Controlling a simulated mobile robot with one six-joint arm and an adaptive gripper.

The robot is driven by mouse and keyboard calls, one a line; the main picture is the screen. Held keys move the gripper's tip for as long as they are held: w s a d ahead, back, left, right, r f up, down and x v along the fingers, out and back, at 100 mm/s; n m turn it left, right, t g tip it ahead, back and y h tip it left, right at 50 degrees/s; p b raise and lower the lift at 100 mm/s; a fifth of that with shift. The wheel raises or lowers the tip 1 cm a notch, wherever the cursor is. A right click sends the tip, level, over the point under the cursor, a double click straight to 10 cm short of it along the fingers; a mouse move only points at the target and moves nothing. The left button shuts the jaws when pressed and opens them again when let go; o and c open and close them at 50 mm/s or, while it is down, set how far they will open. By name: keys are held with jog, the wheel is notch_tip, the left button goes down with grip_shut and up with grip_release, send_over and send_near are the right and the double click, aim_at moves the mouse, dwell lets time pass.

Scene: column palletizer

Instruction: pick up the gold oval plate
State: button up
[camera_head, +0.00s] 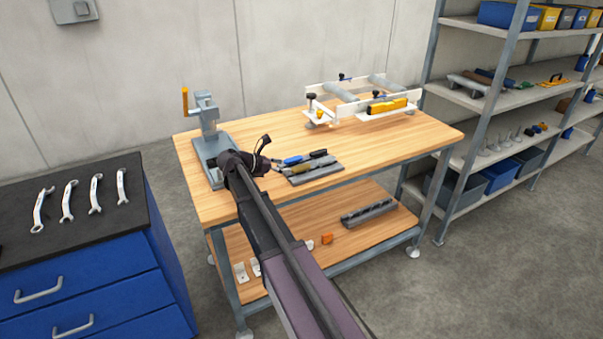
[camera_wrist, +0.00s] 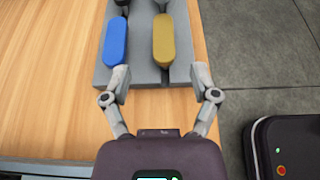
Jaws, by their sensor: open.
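The gold oval plate (camera_wrist: 163,40) shows in the wrist view as a long rounded gold piece on a grey tray (camera_wrist: 145,77). It lies right of a blue rounded piece (camera_wrist: 115,42). My gripper (camera_wrist: 160,76) is open and empty, its two fingertips spread left and right near the gold piece's near end. I cannot tell how high the fingers are above the tray. In the camera_head view the grey tray (camera_head: 322,171) lies on the workbench, to the right of my gripper, which my arm partly hides.
A grey press with an orange handle (camera_head: 208,118) stands left on the wooden workbench (camera_head: 410,145). A white roller frame (camera_head: 352,100) with a yellow piece stands at the back. The bench's right edge is close to the tray in the wrist view. Shelves (camera_head: 470,105) stand right.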

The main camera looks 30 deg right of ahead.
aim_at(301, 167)
jog(key=shift+b+x, duration=0.35)
jog(key=shift+x, duration=1.2)
jog(key=shift+s+b+x, duration=0.2)
jog(key=shift+b+x, duration=0.75)
jog(key=shift+x, duration=1.7)
jog(key=shift+r, duration=0.15)
grip_shut()
